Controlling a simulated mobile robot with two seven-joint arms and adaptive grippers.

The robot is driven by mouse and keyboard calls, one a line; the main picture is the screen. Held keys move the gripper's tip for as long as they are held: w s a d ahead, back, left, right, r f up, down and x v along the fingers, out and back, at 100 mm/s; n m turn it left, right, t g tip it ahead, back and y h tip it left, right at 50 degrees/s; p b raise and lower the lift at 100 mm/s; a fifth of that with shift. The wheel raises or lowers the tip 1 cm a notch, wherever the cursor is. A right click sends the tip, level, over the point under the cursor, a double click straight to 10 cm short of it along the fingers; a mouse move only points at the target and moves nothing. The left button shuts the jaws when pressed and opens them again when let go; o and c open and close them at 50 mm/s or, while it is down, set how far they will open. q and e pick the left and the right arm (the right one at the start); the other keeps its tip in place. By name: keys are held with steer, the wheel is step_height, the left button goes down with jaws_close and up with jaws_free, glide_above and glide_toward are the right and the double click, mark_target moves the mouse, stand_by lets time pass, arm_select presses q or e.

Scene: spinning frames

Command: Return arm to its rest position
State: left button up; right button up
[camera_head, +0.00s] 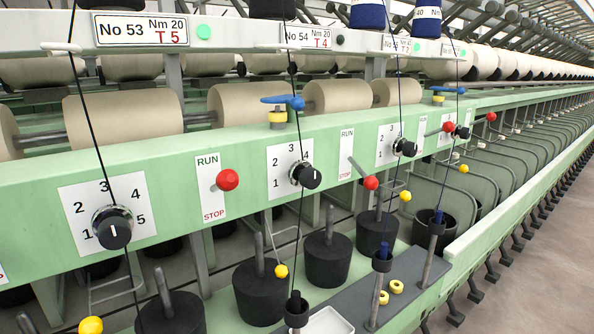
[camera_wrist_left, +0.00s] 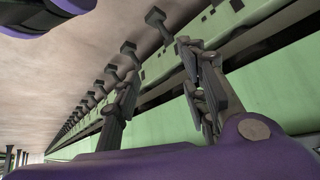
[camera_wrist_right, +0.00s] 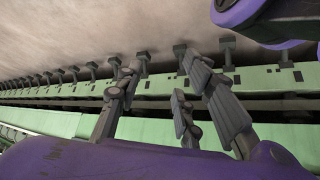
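Neither gripper shows in the head view. In the left wrist view my left gripper (camera_wrist_left: 165,82) has its two fingers spread apart with nothing between them. In the right wrist view my right gripper (camera_wrist_right: 165,85) also has its fingers apart and empty. Behind the fingers in both wrist views are the frame's green lower rail and dark feet, with floor beyond. No thread or machine part is held by either gripper.
The green spinning frame (camera_head: 330,130) crosses the head view, with black dials, red-knobbed levers (camera_head: 228,180) and dark threads. Below are black pots (camera_head: 326,258), a white tray (camera_head: 328,322) and yellow rings (camera_head: 396,286). Clear floor (camera_head: 545,250) lies at the right.

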arm_select(q)
steer(key=w+r+t+p, duration=0.1)
steer(key=w+r+p, duration=0.2)
steer(key=r+p, duration=0.8)
step_height(320, 180, up, 2)
steer(key=shift+w+d, duration=0.15)
steer(key=shift+w, duration=0.15)
arm_select(e)
steer(key=w+r, duration=0.2)
steer(key=r, duration=0.4)
steer(key=w+r+t, duration=0.1)
steer(key=w+r, duration=0.2)
steer(key=r, duration=0.4)
steer(key=shift+w+a+r+t, duration=0.2)
steer(key=shift+w+r+t, duration=0.1)
arm_select(q)
steer(key=shift+w, duration=0.1)
steer(key=shift+w+d+r, duration=0.2)
steer(key=shift+w, duration=0.05)
steer(key=shift+w, duration=0.1)
steer(key=shift+a, duration=0.15)
